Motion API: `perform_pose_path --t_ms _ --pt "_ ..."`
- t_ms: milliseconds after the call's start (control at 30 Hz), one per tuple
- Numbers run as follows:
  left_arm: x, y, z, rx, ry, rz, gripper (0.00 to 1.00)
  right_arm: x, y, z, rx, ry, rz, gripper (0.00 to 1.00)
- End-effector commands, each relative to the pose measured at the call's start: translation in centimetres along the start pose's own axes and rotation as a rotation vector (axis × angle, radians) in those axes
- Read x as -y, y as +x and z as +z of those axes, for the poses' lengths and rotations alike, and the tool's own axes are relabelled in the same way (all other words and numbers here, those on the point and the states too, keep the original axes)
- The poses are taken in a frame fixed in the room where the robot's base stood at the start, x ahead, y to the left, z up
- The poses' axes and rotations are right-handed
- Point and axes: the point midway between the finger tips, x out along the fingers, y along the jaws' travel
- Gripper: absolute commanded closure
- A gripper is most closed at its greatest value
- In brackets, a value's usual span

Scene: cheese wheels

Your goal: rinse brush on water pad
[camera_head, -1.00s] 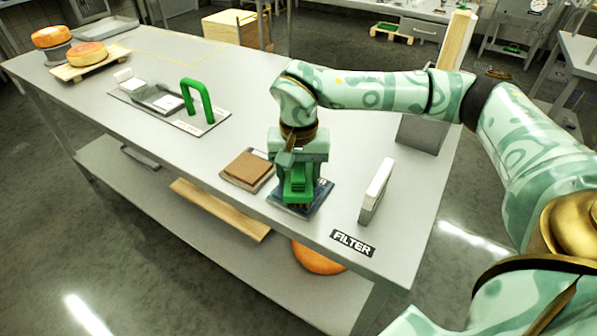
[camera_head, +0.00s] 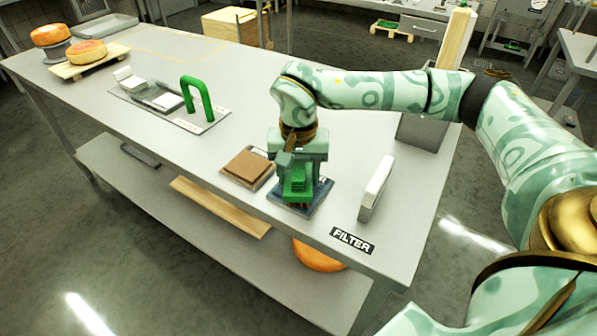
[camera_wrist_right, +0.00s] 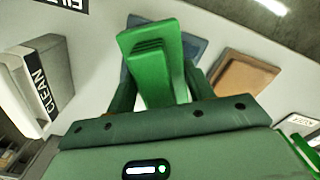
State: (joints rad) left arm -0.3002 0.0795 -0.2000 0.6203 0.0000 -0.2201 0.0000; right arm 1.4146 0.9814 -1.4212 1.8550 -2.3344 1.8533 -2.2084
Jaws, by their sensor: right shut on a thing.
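My right gripper (camera_head: 298,176) is shut on a green brush (camera_head: 297,190) above the front of the steel table. The brush's green body also shows between the fingers in the right wrist view (camera_wrist_right: 158,65). Right under it lies the dark blue water pad (camera_head: 317,200), whose corner also shows in the right wrist view (camera_wrist_right: 193,46). The brush's lower end is low over the pad; I cannot tell whether it touches. The pad's middle is hidden by the brush and gripper. My left gripper is not in view.
A brown pad (camera_head: 248,167) lies just left of the water pad. A white block marked CLEAN (camera_wrist_right: 40,80) stands to its right in the head view (camera_head: 376,188). A tray with a green handle (camera_head: 197,100) and cheese wheels (camera_head: 86,52) are farther left. A FILTER label (camera_head: 352,242) marks the front edge.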

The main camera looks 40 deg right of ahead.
Motion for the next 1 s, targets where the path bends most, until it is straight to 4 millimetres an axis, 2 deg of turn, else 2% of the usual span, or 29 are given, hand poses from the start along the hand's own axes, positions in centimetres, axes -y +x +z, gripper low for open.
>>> perform_pose_path --t_ms 1000 --pt "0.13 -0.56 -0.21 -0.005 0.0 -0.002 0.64 -0.05 0.29 0.1 0.003 -0.001 0.003 0.69"
